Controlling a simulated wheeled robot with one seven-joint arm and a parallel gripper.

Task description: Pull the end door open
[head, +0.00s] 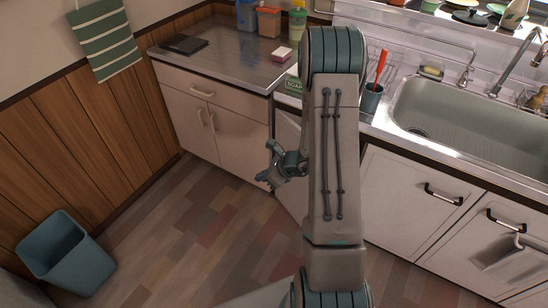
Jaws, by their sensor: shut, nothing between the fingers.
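A pale cabinet door (287,131) shows at the inner corner of the counters, left of my arm. Its panel seems to stand at an angle to the cabinet fronts, with its lower edge over the floor. My arm covers much of it, and I cannot see its handle. My gripper (264,178) is shut and empty at the left side of this door. I cannot tell whether the fingers touch the door.
Left cabinet doors (192,128) and sink cabinet doors (408,200) with black handles are shut. A blue bin (68,250) stands at left. The floor (190,230) between is clear.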

